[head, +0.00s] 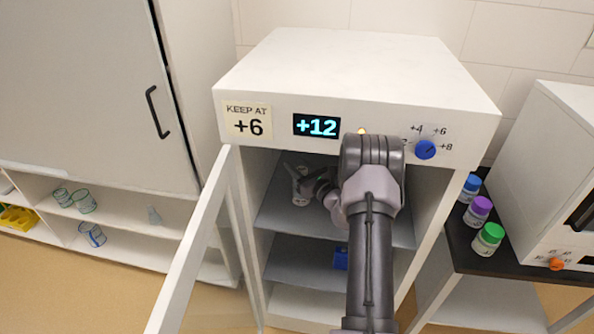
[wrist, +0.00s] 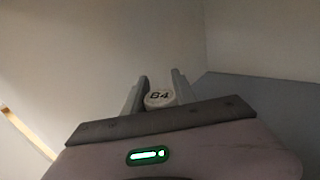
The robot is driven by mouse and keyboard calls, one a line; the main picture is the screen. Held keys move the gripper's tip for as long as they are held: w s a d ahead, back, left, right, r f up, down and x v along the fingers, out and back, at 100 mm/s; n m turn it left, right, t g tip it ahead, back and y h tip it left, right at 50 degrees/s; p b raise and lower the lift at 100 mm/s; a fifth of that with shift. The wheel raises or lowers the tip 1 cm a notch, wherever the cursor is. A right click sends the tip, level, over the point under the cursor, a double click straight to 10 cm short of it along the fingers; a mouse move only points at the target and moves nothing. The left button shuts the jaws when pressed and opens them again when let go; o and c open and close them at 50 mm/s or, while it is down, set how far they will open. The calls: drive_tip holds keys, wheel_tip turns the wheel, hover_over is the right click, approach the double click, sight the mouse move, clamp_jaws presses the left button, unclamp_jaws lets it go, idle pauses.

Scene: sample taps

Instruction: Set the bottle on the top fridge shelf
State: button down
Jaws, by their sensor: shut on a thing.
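The fridge (head: 360,70) stands with its door (head: 190,255) open to the left. My arm reaches in over the top shelf (head: 275,215). In the wrist view my gripper (wrist: 160,88) is shut on the bottle (wrist: 159,98), whose pale round top carries a mark that looks like "64" or "B4". In the head view my gripper (head: 309,186) is inside the top compartment, partly hidden by my arm. I cannot tell whether the bottle's base touches the shelf.
The display (head: 316,125) reads +12; the label (head: 248,121) says keep at +6. A blue dial (head: 425,149) is on the front. A blue object (head: 341,258) sits on a lower shelf. Capped bottles (head: 479,211) stand on the dark bench at right.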

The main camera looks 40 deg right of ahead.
drive_tip(key=shift+f, duration=0.4)
drive_tip(key=c, duration=1)
unclamp_jaws()
drive_tip(key=shift+r, duration=0.1)
drive_tip(key=shift+s+r, duration=0.1)
drive_tip(key=shift+r, duration=0.1)
drive_tip(key=s, duration=0.4)
drive_tip(key=s+p, duration=0.1)
drive_tip(key=s, duration=0.2)
drive_tip(key=s+a+p, duration=0.1)
drive_tip(key=s, duration=0.3)
drive_tip(key=shift+s+f, duration=0.1)
drive_tip(key=shift+s, duration=0.25)
